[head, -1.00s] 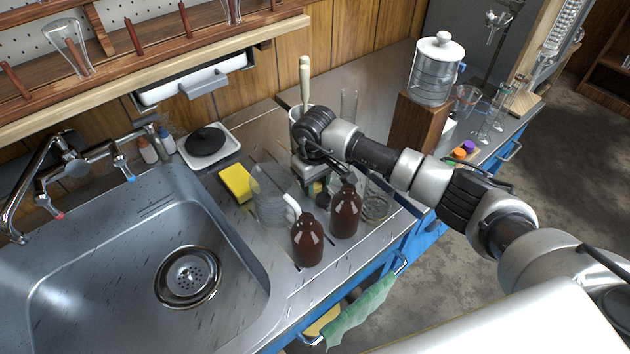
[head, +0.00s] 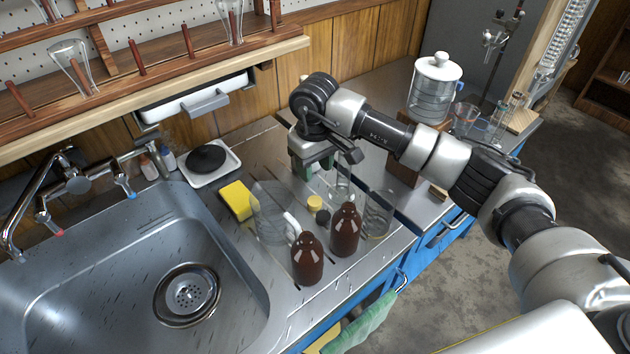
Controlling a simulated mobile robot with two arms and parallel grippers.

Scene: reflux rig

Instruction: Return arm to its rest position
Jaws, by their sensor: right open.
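My right arm reaches in from the right over the counter. Its gripper (head: 322,170) points down above the counter, behind the two brown bottles, with its jaws open. It appears to hold nothing, though its fingertips are partly hidden by the wrist housing and glassware. The front brown bottle (head: 307,260) and the second brown bottle (head: 345,230) stand upright on the counter, apart from the gripper. My left gripper is not in view.
A clear beaker (head: 270,215), a yellow sponge (head: 237,200) and a glass jar (head: 378,215) stand near the bottles. The sink (head: 110,270) is at left. A white-lidded container (head: 435,90) stands at back right. A wooden shelf (head: 160,75) runs along the wall.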

